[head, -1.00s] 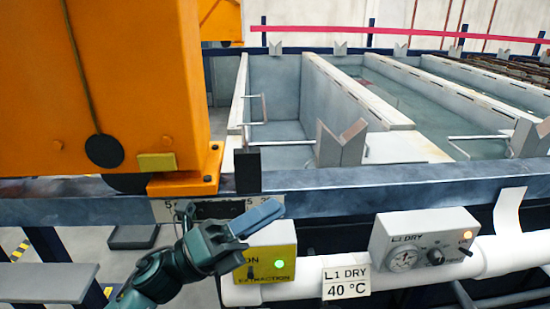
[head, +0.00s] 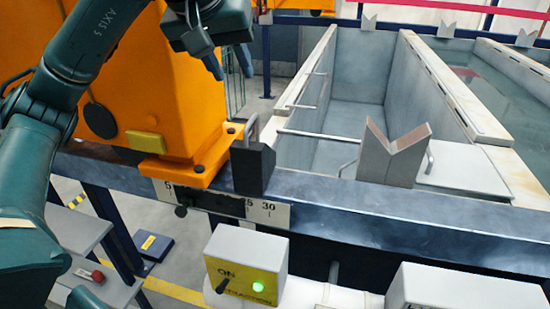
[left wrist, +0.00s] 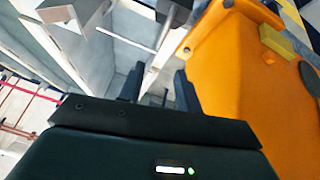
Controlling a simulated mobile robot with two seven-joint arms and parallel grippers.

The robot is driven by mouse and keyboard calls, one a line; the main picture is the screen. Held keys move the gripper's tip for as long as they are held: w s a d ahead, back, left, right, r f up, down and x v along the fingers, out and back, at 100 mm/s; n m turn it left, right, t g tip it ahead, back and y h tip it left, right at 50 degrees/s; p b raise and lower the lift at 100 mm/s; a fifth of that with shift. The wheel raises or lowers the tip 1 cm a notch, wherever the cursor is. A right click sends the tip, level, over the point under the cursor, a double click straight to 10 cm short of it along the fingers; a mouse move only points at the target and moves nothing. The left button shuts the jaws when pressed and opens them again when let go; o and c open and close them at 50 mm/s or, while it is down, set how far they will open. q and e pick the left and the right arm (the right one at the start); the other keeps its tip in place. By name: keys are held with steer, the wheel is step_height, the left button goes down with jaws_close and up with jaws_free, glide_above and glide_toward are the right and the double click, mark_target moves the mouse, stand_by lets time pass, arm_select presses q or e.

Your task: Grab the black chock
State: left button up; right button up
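The black chock (head: 252,166) stands upright on the blue rail beside the orange machine's foot, with a grey metal handle on its top. My left gripper (head: 228,62) is above the chock in the head view, pointing down and apart from it. In the left wrist view its two dark fingers (left wrist: 158,88) are spread with nothing held between them. A dark block that looks like the chock (left wrist: 170,12) shows beyond the fingers at the top edge, partly cut off. My right gripper is not in view.
The orange machine (head: 190,105) stands close left of the chock. A V-shaped grey support (head: 392,155) stands to the right, before an open tank (head: 350,115). A yellow-faced control box (head: 245,270) sits below the rail.

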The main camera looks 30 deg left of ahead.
arm_select(q)
glide_toward(253, 117)
steer(key=x, duration=0.3)
steer(key=shift+x, duration=3.1)
steer(key=shift+c, duration=0.2)
jaws_close()
steer(key=shift+a+r, duration=0.1)
steer(key=shift+r, duration=0.05)
